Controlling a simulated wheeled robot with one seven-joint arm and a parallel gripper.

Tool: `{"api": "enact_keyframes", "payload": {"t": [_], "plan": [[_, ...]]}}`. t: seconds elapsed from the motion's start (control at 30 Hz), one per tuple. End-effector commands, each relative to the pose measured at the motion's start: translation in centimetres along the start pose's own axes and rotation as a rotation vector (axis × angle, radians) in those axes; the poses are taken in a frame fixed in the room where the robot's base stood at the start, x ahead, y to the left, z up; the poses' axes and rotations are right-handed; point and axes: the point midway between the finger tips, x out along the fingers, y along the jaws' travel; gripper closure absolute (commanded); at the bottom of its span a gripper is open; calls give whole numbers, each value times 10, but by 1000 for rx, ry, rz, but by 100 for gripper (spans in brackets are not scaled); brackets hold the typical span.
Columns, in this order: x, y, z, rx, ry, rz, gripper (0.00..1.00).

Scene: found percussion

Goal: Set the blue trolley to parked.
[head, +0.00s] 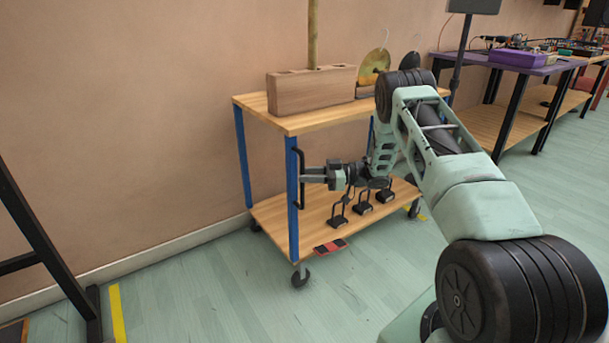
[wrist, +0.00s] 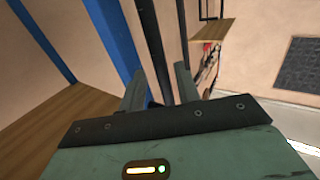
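The blue trolley (head: 291,188) stands by the wall, with blue posts, two wooden shelves and castors. A black upright handle (head: 301,160) is on its near left end; the wrist view also shows this bar (wrist: 160,45). My gripper (head: 304,178) reaches in from the right at the handle's lower half. In the wrist view its fingers (wrist: 160,92) are spread, with the dark bar between them; a gap shows and I see no clear grip.
A wooden block (head: 312,90) and a brass disc (head: 374,66) are on the top shelf. Several black stands (head: 362,202) are on the lower one. Yellow floor tape (head: 117,313) lies at left by a black frame (head: 50,250). Floor between (head: 190,300) is clear.

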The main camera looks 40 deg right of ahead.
Motion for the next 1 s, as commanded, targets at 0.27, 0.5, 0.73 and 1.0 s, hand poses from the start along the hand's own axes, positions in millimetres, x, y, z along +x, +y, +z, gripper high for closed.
{"api": "enact_keyframes", "payload": {"t": [0.27,0.5,0.73,1.0], "plan": [[-62,0,-1,1,-2,4,67],[-117,0,-1,0,-1,5,67],[-151,0,0,0,-1,4,67],[-162,0,1,1,-1,3,67]]}}
